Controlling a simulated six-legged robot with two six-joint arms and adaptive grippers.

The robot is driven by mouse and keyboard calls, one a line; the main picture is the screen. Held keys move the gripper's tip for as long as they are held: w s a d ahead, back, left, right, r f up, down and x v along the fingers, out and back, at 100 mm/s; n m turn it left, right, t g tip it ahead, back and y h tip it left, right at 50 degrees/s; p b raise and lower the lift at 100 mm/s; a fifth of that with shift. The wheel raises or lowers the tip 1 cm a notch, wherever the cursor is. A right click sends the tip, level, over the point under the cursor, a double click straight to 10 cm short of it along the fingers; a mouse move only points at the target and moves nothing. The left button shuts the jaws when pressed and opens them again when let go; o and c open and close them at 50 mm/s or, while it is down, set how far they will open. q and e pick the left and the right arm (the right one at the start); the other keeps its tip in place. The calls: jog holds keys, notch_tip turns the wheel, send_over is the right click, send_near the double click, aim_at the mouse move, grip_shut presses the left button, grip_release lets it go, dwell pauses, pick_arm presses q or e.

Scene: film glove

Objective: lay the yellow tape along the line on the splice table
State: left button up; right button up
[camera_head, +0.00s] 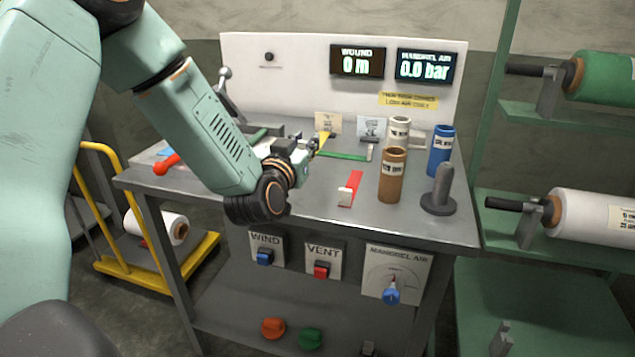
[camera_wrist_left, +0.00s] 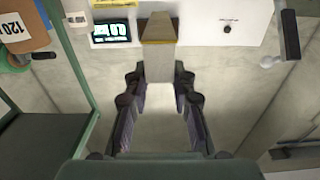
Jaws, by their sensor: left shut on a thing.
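My left gripper (camera_head: 312,146) reaches over the middle of the grey splice table (camera_head: 300,205). It is shut on the yellow tape (camera_head: 324,138), which shows as a small yellow piece just past the fingertips. In the left wrist view, the fingers (camera_wrist_left: 160,88) close on a pale tab, and the tape's yellow part (camera_wrist_left: 159,28) shows beyond it. I cannot make out the line on the table; my arm and gripper hide part of the top. My right gripper is not in view.
A green strip (camera_head: 343,155) and a red strip (camera_head: 354,186) lie on the table near the gripper. White (camera_head: 398,134), brown (camera_head: 392,176) and blue (camera_head: 440,150) tubes and a dark post (camera_head: 441,190) stand to the right.

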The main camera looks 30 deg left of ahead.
pick_arm(q)
notch_tip(320, 180, down, 4)
jog(key=shift+w+a+f+b, duration=0.15)
jog(key=shift+f+b, duration=0.1)
jog(key=shift+b, duration=0.4)
jog(key=shift+f, duration=0.35)
notch_tip(320, 180, down, 4)
jog(key=shift+r+b, duration=0.1)
jog(key=shift+b, duration=0.5)
jog(key=shift+f, duration=0.5)
jog(key=shift+r, duration=0.1)
jog(key=o, duration=0.8)
jog(key=shift+f, duration=0.2)
jog(key=shift+o, duration=0.2)
jog(key=shift+r, duration=0.1)
